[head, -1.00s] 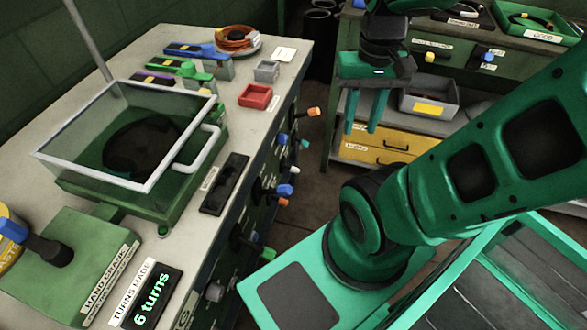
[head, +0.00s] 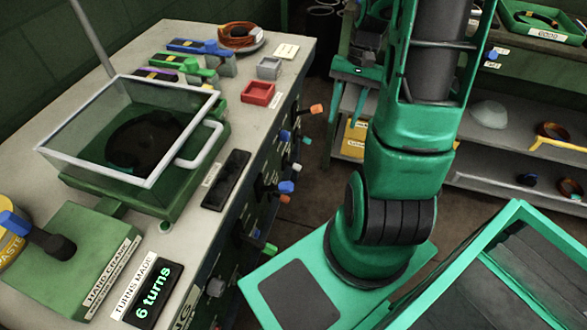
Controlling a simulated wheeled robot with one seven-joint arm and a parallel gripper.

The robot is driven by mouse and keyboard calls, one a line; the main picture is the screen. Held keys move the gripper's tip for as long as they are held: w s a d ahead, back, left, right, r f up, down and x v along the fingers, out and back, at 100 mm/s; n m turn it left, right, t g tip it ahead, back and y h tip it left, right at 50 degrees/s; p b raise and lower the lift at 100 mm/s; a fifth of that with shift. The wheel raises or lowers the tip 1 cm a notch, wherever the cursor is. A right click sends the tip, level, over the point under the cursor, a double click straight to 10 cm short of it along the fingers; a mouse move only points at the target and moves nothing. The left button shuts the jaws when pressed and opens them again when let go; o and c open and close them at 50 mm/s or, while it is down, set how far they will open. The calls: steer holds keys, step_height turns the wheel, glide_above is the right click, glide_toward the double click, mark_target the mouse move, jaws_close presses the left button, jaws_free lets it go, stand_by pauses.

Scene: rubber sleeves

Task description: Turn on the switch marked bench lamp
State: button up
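No label reading bench lamp is legible in the head view. Coloured knobs or levers stick out of the front of the left bench: an orange one (head: 316,108), a blue one (head: 285,187) and a green one (head: 270,249). I cannot tell which, if any, is the bench lamp switch. My gripper (head: 349,104) hangs fingers down beyond the bench's right edge, partly hidden by my arm. A gap shows between its fingers, and I see nothing between them.
Shelves (head: 480,150) stand at the back right. Floor shows between bench and shelves.

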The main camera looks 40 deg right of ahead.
steer(key=w+d+f+m+y, duration=0.2)
steer(key=w+d+f+y, duration=0.1)
steer(key=f, duration=0.7)
steer(key=m+t+y, duration=0.4)
steer(key=m+t, duration=1.1)
steer(key=t, duration=0.1)
glide_toward(296, 167)
steer(key=x, duration=0.7)
steer(key=f+x, duration=0.1)
steer(key=x, duration=0.2)
steer(key=shift+w+d+f, duration=0.1)
steer(key=shift+w+d, duration=0.1)
steer(key=shift+w, duration=0.2)
